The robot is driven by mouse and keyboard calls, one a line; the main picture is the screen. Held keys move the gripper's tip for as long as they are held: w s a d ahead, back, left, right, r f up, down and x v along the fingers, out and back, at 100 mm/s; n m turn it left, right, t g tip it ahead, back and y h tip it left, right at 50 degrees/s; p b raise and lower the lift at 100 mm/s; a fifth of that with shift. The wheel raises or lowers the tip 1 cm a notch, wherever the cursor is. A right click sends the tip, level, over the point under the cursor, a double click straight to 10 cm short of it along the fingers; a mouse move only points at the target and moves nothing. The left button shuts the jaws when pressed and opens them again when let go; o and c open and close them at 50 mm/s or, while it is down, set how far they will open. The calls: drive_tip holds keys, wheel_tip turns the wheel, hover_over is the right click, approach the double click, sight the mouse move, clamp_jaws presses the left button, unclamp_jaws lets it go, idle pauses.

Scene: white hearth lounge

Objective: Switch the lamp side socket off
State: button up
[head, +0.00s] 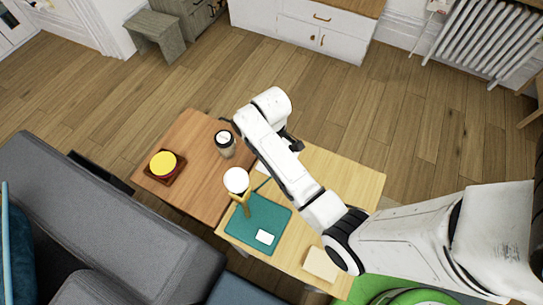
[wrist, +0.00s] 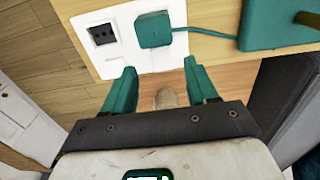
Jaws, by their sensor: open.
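A white socket panel (wrist: 130,40) fills the upper middle of the wrist view. It has a dark empty socket (wrist: 102,34) on the left and a teal plug (wrist: 154,30) on the right. A teal cable (wrist: 205,33) runs from the plug to a teal base (wrist: 268,22). In the head view, the lamp has a white globe (head: 236,180) on a wooden stem above a teal base (head: 245,235). My gripper (wrist: 162,82) is open, its teal fingers apart near the panel's lower edge. No switch is clearly readable. My arm hides most of the panel in the head view.
A dark jar (head: 225,144) and a yellow round item on a dark red tray (head: 176,180) stand on the darker table part (head: 190,125). A pale block (head: 321,264) is near the front edge. A grey sofa (head: 90,220) is left.

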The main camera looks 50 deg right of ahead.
drive_tip(key=shift+f, duration=2.75)
